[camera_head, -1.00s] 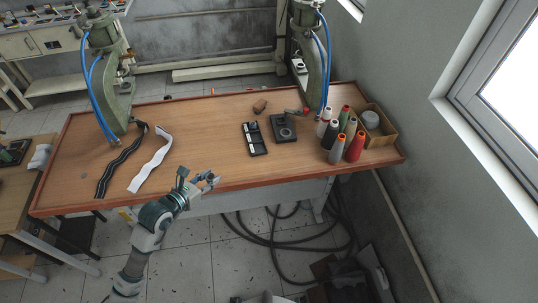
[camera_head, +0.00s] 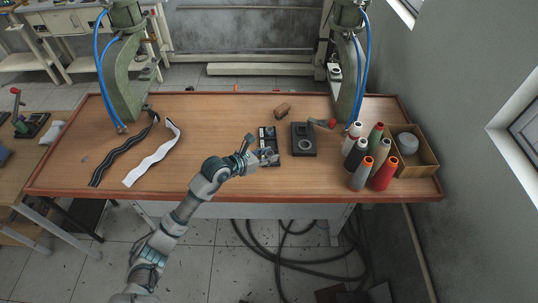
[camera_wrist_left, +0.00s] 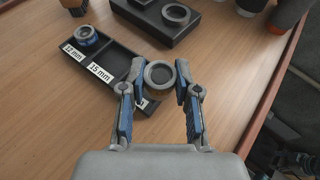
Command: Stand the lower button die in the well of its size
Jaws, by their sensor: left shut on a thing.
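My left gripper (camera_wrist_left: 160,70) is shut on a grey, ring-topped die (camera_wrist_left: 159,88) between its fingertips. In the head view, the left gripper (camera_head: 268,156) is at the near part of the black well tray (camera_head: 267,133). In the left wrist view, the tray (camera_wrist_left: 118,52) has wells labelled 12 mm and 15 mm; a third label is mostly hidden by the finger and die. The 15 mm well looks empty. The held die overlaps the tray's end well; I cannot tell its height above it. My right gripper is not in view.
A black block with a ring (camera_head: 304,141) lies right of the tray. Several thread cones (camera_head: 362,168) and a cardboard box (camera_head: 424,160) stand further right. A brown block (camera_head: 283,111) lies behind. Two green presses (camera_head: 125,80) stand at the back.

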